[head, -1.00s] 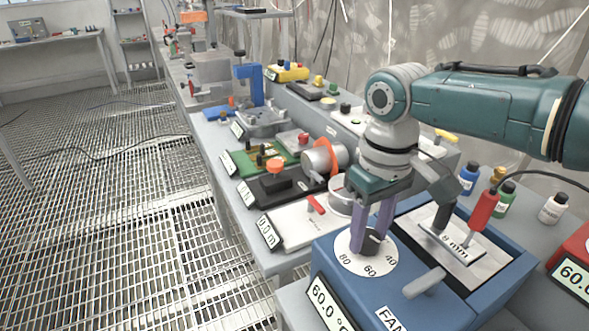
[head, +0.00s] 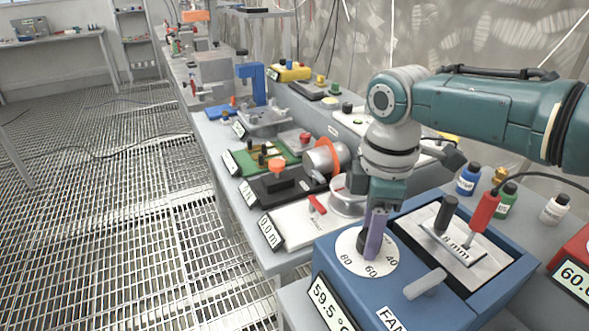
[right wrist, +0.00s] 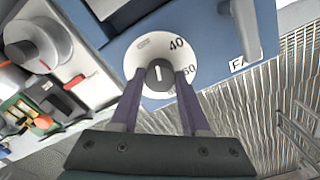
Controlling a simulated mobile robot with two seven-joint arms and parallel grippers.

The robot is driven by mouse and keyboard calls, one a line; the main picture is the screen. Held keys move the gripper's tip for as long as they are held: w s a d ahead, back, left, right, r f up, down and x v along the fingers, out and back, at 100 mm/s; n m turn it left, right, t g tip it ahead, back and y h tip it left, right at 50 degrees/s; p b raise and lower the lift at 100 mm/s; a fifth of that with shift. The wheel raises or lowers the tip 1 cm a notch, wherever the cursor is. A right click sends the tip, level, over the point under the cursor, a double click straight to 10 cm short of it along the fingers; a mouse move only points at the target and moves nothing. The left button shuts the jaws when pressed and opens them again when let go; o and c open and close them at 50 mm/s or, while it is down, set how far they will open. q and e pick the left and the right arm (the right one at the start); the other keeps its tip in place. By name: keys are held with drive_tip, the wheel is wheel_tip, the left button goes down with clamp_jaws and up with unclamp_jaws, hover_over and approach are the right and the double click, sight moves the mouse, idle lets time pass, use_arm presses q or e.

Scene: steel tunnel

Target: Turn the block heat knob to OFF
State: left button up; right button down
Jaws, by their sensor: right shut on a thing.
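The block heat knob is a dark round knob (right wrist: 160,75) with a white line, on a white dial (head: 349,264) marked 40, 60 and 80. The dial is on top of the blue heater box (head: 408,280). My right gripper (head: 373,238) points down at the dial, its purple fingers on either side of the knob and shut on it. In the right wrist view, the knob's line points up the picture, between 40 and a small unreadable mark (right wrist: 145,43). In the head view, a finger partly hides the knob. My left gripper is not in view.
A grey lever (head: 425,283) stands beside the dial. A display (head: 330,304) on the box's front reads 59.5. A black peg (head: 446,214) and a red-handled probe (head: 484,211) stand on the box's metal plate. Bottles (head: 467,180) stand behind.

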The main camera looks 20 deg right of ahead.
drive_tip(key=shift+n, duration=1.9)
drive_tip(key=shift+c, duration=1.9)
unclamp_jaws()
wheel_tip(320, 180, up, 10)
drive_tip(key=p, duration=0.1)
drive_tip(key=shift+p, duration=0.3)
